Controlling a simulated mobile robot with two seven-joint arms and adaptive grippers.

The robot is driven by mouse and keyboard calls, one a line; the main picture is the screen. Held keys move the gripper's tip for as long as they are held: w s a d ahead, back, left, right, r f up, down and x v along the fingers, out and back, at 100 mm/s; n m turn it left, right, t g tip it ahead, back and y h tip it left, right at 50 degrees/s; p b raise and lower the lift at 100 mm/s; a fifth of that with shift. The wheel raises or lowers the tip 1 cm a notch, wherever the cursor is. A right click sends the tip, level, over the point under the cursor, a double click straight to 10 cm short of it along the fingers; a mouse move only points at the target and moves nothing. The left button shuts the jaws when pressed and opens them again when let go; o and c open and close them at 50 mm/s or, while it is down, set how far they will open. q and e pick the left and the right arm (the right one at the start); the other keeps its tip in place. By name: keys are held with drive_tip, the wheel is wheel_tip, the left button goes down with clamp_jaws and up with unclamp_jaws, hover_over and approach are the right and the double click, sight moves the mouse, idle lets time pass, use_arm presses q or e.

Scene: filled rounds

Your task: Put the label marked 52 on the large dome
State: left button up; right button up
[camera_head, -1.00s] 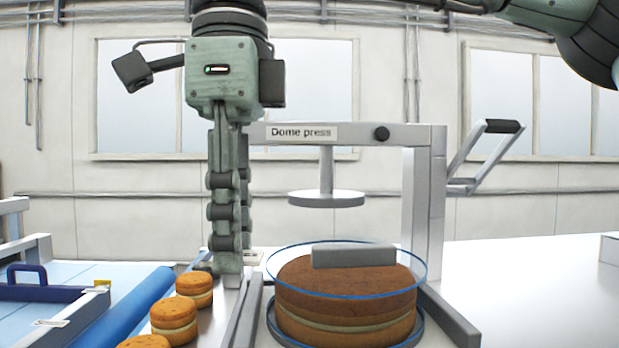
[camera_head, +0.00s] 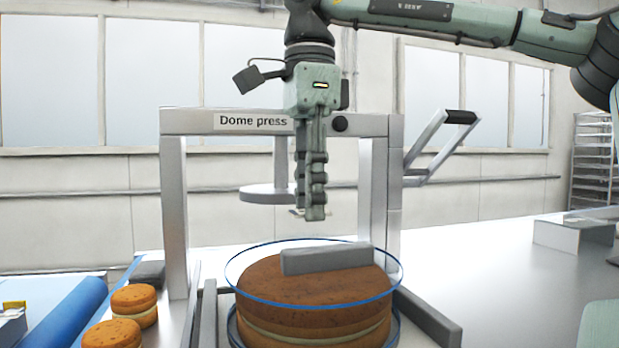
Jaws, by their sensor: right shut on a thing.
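My right gripper (camera_head: 313,212) points straight down in front of the dome press, above the large cake. It is shut on a small thin pale piece, seemingly a label (camera_head: 297,212), that sticks out at its fingertips. The label is nearly edge-on, so no number can be read. Below, the large dome (camera_head: 232,265) shows as a clear cover with a blue rim around a big brown layered cake (camera_head: 270,277). A grey block (camera_head: 326,259) shows at its top. The gripper is apart from the dome. My left gripper is not in view.
The dome press (camera_head: 174,220) frames the cake, with its round plate (camera_head: 262,195) behind the gripper and a lever (camera_head: 440,140) at right.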

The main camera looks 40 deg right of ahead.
wheel_tip(320, 180, down, 2)
drive_tip(key=shift+f, duration=0.6)
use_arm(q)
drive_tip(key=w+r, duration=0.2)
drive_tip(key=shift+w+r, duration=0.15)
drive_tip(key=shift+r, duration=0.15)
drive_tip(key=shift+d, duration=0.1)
use_arm(e)
drive_tip(key=shift+f, duration=0.35)
idle(0.8)
drive_tip(key=o, duration=0.8)
drive_tip(key=shift+o, duration=0.6)
